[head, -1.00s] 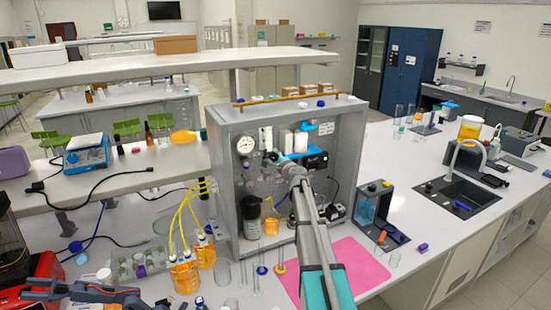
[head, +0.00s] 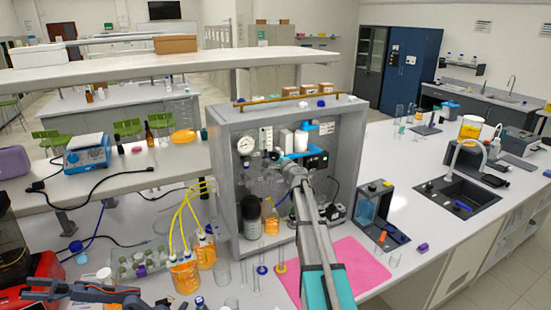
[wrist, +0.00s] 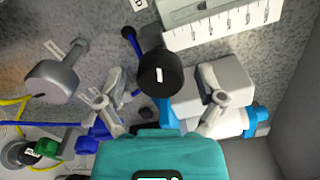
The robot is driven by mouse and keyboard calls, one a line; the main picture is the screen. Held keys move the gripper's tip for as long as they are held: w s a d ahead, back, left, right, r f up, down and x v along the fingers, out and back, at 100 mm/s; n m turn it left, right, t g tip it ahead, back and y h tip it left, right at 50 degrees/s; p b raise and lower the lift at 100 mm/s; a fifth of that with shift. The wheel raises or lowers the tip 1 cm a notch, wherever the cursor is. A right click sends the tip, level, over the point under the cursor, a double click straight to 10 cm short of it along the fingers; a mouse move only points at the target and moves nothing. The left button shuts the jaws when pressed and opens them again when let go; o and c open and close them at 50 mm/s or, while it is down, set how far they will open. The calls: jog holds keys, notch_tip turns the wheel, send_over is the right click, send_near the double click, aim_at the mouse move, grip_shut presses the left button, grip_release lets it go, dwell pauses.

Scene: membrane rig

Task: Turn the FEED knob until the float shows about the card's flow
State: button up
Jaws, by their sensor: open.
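In the wrist view, my gripper (wrist: 160,86) is open, with one finger on each side of a round black knob (wrist: 160,70) that has a small white mark on its face. The knob sits between and slightly beyond the fingertips; I cannot tell whether either finger touches it. A white flow meter with scale lines (wrist: 222,18) is partly in view above; its float cannot be read. A grey knob or valve (wrist: 52,82) is at left, near a small tilted label (wrist: 54,48). Which knob is FEED cannot be read. In the head view my arm hides much of the panel, and no card is legible.
The grey rig cabinet (head: 226,120) has a round gauge (head: 246,143) at upper left. A dark bottle (head: 250,215) and an orange-filled bottle (head: 270,216) stand inside. White and blue fittings (wrist: 235,105) lie close to the right finger. A pink mat (head: 352,262) lies in front.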

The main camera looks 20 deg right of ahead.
jog(key=s, duration=1.1)
jog(key=shift+s+d, duration=0.2)
jog(key=shift+s, duration=0.15)
dwell(1.8)
jog(key=s+a+f+n+g+y, duration=0.25)
jog(key=a+f+n, duration=0.2)
jog(key=a, duration=0.35)
jog(key=s+a+f+n+g+y, duration=0.1)
jog(key=s+a+f+n+g, duration=0.3)
jog(key=a, duration=0.4)
jog(key=s+a+f+n+g+y, duration=0.25)
jog(key=a+n, duration=0.25)
jog(key=a, duration=0.3)
jog(key=s+a+f+n+g+h+b, duration=0.1)
jog(key=s+a+f+n+g+h, duration=0.2)
jog(key=s, duration=0.6)
jog(key=s+a+f+n+g+h, duration=0.1)
jog(key=s+f+n+g+h, duration=0.4)
jog(key=s, duration=0.4)
notch_tip(320, 180, down, 12)
jog(key=s+g+y+b, duration=0.1)
jog(key=s+b, duration=0.1)
jog(key=b, duration=0.9)
jog(key=shift+s, duration=0.3)
jog(key=shift+d, duration=0.1)
